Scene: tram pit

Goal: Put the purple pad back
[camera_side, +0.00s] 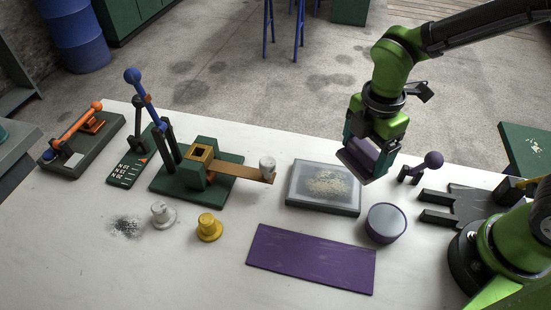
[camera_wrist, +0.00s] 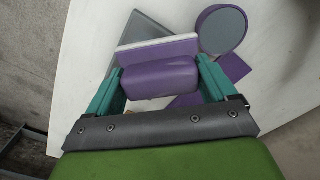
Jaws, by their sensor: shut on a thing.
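My gripper (camera_side: 368,160) is shut on the purple pad (camera_side: 356,162), a purple block-like grip on a flat pale-edged plate. It is held tilted above the table, over the right back corner of the shallow grey tray (camera_side: 297,196). In the wrist view the purple pad (camera_wrist: 160,78) sits between the two green fingers, its plate (camera_wrist: 158,50) on the far side. A flat purple mat (camera_side: 312,258) lies at the front of the table. A round purple tin with a grey top (camera_side: 386,223) stands between the tray and the mat's right end.
A green press with a blue-knobbed lever (camera_side: 190,175), a white stamp (camera_side: 163,215) and a yellow stamp (camera_side: 209,228) stand at left. Pale grains lie on the tray.

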